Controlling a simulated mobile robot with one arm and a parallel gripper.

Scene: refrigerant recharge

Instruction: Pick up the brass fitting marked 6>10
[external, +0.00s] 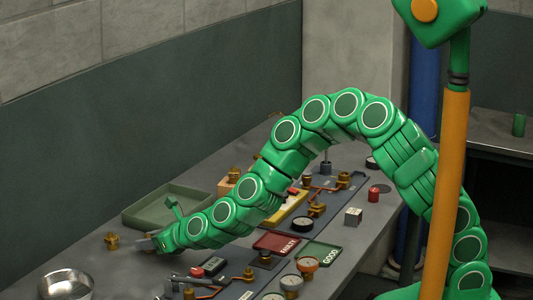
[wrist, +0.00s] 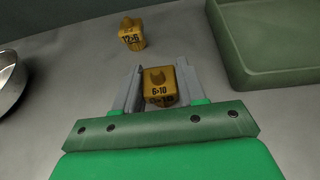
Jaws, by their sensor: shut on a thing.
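The brass fitting marked 6>10 (wrist: 159,88) sits between the two grey fingers of my gripper (wrist: 158,84) in the wrist view. The gripper is shut on it, with a finger along each side. In the external view my gripper (external: 148,243) is low over the left end of the bench, and the held fitting is hard to make out there. Another brass fitting, marked 12>6 (wrist: 132,36), stands on the bench just beyond the gripper. It also shows left of the gripper in the external view (external: 112,241).
A green tray (external: 140,213) lies behind the gripper. A metal bowl (external: 65,284) stands at the near left. Red FAULTY (external: 277,244) and green GOOD (external: 319,253) mats, gauges and pipework crowd the bench to the right. Bare bench surrounds the 12>6 fitting.

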